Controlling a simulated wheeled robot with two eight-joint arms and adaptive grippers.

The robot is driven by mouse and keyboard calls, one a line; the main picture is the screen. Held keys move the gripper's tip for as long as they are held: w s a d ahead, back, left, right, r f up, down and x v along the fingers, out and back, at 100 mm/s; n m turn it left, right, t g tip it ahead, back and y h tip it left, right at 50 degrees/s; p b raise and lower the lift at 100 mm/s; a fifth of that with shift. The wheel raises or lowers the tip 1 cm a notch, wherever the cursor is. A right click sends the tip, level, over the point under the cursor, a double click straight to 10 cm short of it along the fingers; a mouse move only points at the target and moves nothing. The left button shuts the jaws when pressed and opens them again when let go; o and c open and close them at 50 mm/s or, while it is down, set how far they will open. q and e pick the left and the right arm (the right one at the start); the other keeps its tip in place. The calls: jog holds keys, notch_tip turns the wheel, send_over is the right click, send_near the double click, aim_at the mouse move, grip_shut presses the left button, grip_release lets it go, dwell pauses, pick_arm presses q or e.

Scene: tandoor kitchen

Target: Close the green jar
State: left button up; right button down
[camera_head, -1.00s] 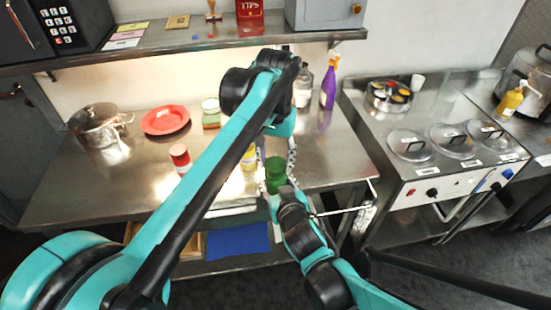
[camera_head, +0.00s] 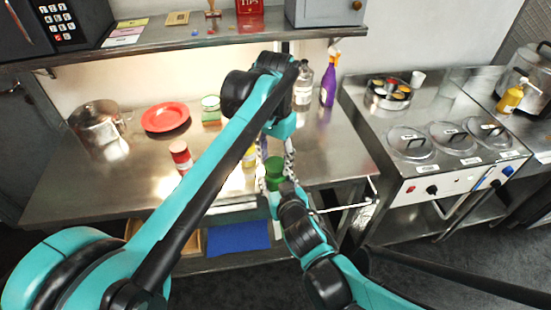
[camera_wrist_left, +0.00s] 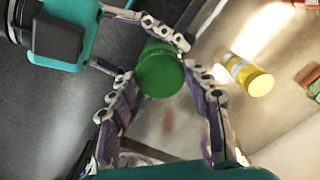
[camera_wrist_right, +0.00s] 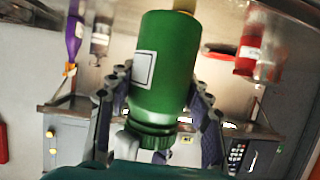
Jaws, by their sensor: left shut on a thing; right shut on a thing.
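The green jar (camera_head: 274,184) is held above the front edge of the steel table, its body showing in the right wrist view (camera_wrist_right: 168,65) with a pale label. My right gripper (camera_head: 285,188) is shut around the jar body. The dark green lid (camera_wrist_left: 160,76) is at the jar's mouth, and its ribbed side shows in the right wrist view (camera_wrist_right: 152,138). My left gripper (camera_wrist_left: 158,78) comes down from above and is shut on the lid. A pale band shows at the neck; I cannot tell whether the lid is fully seated.
A red plate (camera_head: 165,117), metal pot (camera_head: 97,122), clear bottle (camera_head: 303,87) and purple spray bottle (camera_head: 328,88) are farther back. A steel counter with lidded wells (camera_head: 410,145) stands at right.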

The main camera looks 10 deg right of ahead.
pick_arm(q)
jog(key=m, duration=1.4)
jog(key=shift+m, duration=0.3)
jog(key=m, duration=0.7)
jog(key=shift+w, duration=0.1)
jog(key=m, duration=0.4)
jog(key=shift+m, duration=0.3)
jog(key=m, duration=0.4)
jog(key=o, duration=0.7)
